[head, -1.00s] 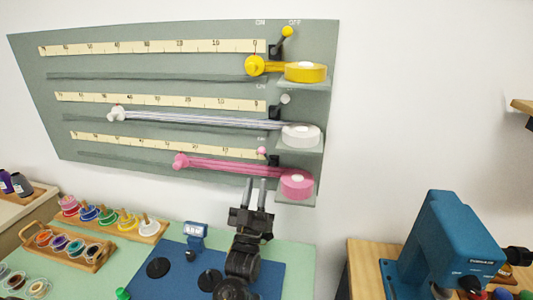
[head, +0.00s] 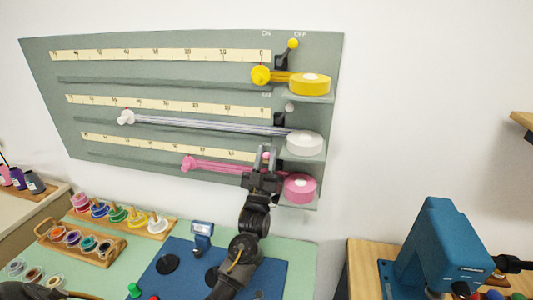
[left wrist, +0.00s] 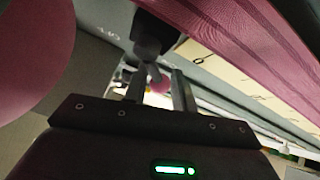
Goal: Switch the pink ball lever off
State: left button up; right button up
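The pink ball lever sits at the right end of the lowest row on the grey-green board (head: 60,60). A dark lever stem or bracket (left wrist: 150,35) is just beyond. The pink ribbon roll (head: 300,188) is right of the gripper, its ribbon drawn left to a pink clip (head: 188,163). My right gripper is not in view.
The yellow ball lever (head: 293,43) leans right, on the OFF side. Pink ribbon (left wrist: 240,40) passes close in the wrist view. A blue machine (head: 440,245) stands at lower right.

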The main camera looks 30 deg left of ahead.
pick_arm(q)
grip_shut()
jog(key=shift+d+m, duration=0.1)
jog(key=shift+m, duration=0.3)
jog(key=m+h, duration=0.3)
jog(key=m+h+p, duration=0.1)
jog(key=m+h, duration=0.1)
jog(key=shift+w+d+r, duration=0.1)
jog(key=shift+d+r, duration=0.25)
jog(key=shift+d, duration=0.05)
jog(key=m+h, duration=0.2)
jog(key=d+m+g+h+p, duration=0.1)
jog(key=m+h, duration=0.1)
jog(key=m, duration=0.1)
jog(key=m+h, duration=0.2)
jog(key=shift+w+d+r+m+h, duration=0.2)
jog(key=shift+d+m+h, duration=0.05)
jog(key=shift+m+h, duration=0.05)
jog(key=shift+w+d+f+m+g+h+p, duration=0.2)
jog(key=shift+d+m+g+h+p, duration=0.45)
jog(key=shift+m+g, duration=0.8)
jog(key=shift+w+d+f+m+g+h+p, duration=0.15)
jog(key=shift+d+m+g+h+p, duration=0.5)
jog(key=shift+m, duration=1.3)
jog(key=shift+w+d+f+m+g+h+p, duration=0.1)
jog(key=shift+d+f+m+g+h+p, duration=0.25)
jog(key=shift+m+g+h+p, duration=0.85)
jog(key=shift+m+y+b, duration=0.3)
jog(key=shift+m+b, duration=0.1)
jog(key=shift+m, duration=0.1)
